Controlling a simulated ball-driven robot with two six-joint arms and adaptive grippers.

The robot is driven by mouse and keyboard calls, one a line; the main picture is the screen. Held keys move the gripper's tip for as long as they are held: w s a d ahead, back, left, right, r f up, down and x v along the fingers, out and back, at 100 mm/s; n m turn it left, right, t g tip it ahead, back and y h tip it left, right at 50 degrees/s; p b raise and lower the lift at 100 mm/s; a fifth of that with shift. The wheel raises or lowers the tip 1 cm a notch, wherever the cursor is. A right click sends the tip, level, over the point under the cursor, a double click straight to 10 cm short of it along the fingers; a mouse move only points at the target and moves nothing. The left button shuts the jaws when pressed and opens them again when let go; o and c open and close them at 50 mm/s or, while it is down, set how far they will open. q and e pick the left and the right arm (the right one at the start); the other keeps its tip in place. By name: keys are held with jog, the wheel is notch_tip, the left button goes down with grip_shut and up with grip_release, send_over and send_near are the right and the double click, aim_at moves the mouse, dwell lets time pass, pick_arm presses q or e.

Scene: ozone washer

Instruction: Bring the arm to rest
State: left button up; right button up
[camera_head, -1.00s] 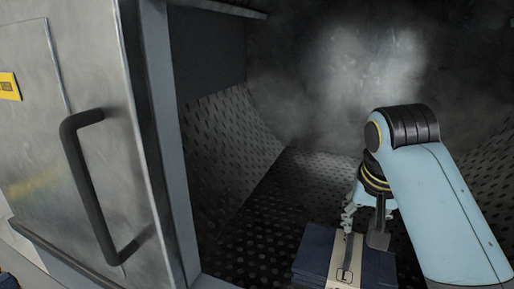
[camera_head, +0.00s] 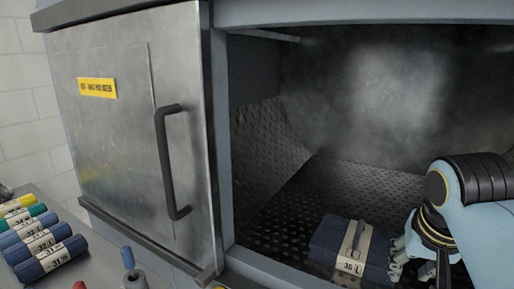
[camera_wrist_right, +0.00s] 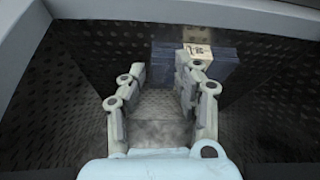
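My right gripper (camera_head: 418,265) is inside the open washer chamber, at the right of a folded dark blue bundle (camera_head: 332,235). The bundle has a cream paper band marked "36 L" and lies on the perforated chamber floor. In the right wrist view my gripper (camera_wrist_right: 160,78) is open, with its fingers apart and nothing between them. The bundle (camera_wrist_right: 228,68) shows there behind and beyond the right finger; I cannot tell whether they touch. My left gripper is not in view.
The washer's steel door (camera_head: 125,120) with a black handle (camera_head: 169,165) is at the left. The chamber frame (camera_head: 222,140) borders the opening. Several rolled, banded bundles (camera_head: 45,250) lie at the lower left. The perforated floor (camera_head: 345,180) behind the bundle is clear.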

jog(key=s+d+f+n, duration=0.1)
jog(key=s+n, duration=0.2)
jog(key=s, duration=0.7)
jog(key=s+f+n, duration=0.2)
jog(key=s, duration=0.9)
jog(key=s+d+f+g+b, duration=0.15)
jog(key=f+b, duration=0.55)
jog(key=f, duration=1.5)
jog(key=s+d+f+b, duration=0.2)
jog(key=f+b, duration=0.6)
jog(key=f, duration=1.3)
pick_arm(q)
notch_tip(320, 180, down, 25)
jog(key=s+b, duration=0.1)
jog(key=b, duration=0.8)
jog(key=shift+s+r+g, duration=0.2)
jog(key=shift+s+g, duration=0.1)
pick_arm(e)
jog(key=s+f, duration=0.8)
jog(key=f, duration=0.4)
jog(key=s+f+g+y, duration=0.1)
jog(key=s+f, duration=0.8)
jog(key=f, duration=0.2)
jog(key=shift+d+f, duration=0.15)
jog(key=shift+f, duration=0.25)
jog(key=shift+s+g, duration=0.1)
jog(key=shift+g, duration=0.25)
